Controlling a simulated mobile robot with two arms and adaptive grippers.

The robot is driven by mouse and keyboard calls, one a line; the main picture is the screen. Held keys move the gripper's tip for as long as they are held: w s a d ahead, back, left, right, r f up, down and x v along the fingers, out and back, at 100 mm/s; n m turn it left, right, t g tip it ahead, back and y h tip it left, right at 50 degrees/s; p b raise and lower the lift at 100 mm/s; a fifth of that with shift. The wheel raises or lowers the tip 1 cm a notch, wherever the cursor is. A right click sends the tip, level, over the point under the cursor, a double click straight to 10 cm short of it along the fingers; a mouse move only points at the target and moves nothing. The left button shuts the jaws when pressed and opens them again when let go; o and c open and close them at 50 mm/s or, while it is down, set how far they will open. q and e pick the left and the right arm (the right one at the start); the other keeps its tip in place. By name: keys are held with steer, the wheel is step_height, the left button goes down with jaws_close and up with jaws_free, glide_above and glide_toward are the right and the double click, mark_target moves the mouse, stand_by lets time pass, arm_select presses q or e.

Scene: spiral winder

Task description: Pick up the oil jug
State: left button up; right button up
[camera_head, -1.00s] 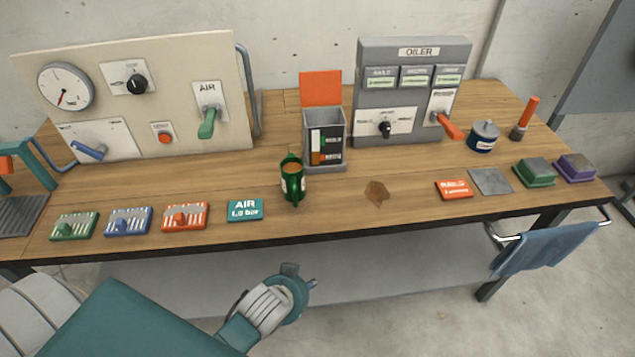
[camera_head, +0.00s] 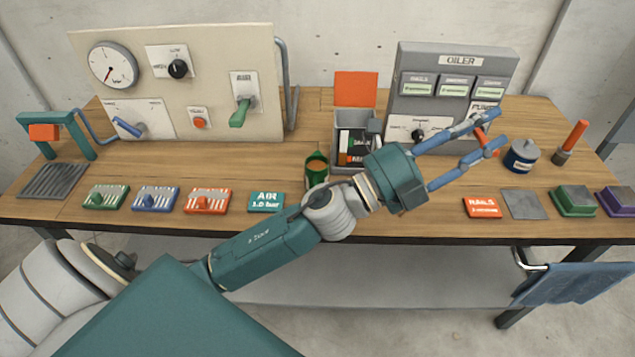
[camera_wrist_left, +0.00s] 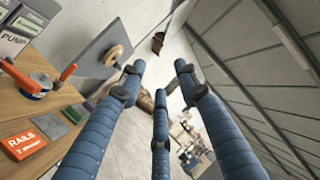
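The oil jug, which I take to be the green jug (camera_head: 317,172) with brown content on top, stands upright on the wooden table, left of the grey box. My left forearm and wrist pass just in front of it and hide its lower part. My left gripper (camera_head: 496,130) is right of the jug, in front of the oiler panel, with its blue fingers spread and empty. In the left wrist view the fingers (camera_wrist_left: 158,80) are apart with nothing between them, and the jug is not visible. My right gripper is not in view.
The oiler panel (camera_head: 453,80) is behind my left fingers. A blue pot (camera_head: 521,156), an orange-handled tool (camera_head: 570,142) and the red rails card (camera_head: 482,207) lie to the right. The air card (camera_head: 266,202) is left of the jug. The grey box (camera_head: 354,122) is behind my wrist.

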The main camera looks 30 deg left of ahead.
arm_select(q)
steer(key=s+d+m+g+h, duration=0.3)
steer(key=d+m+g+h, duration=0.15)
steer(key=m+g, duration=0.35)
steer(key=m+g+y, duration=1)
steer(key=m+y, duration=0.4)
steer(key=y, duration=0.5)
glide_above(316, 185)
steer(key=a, duration=0.1)
step_height(316, 185, down, 19)
step_height(316, 185, down, 4)
steer(key=shift+f+p, duration=0.15)
steer(key=shift+p, duration=0.5)
steer(key=f+p, duration=0.1)
steer(key=f, duration=0.1)
steer(key=d+f+p, duration=0.1)
steer(key=f, duration=0.1)
steer(key=shift+f, duration=0.75)
jaws_close()
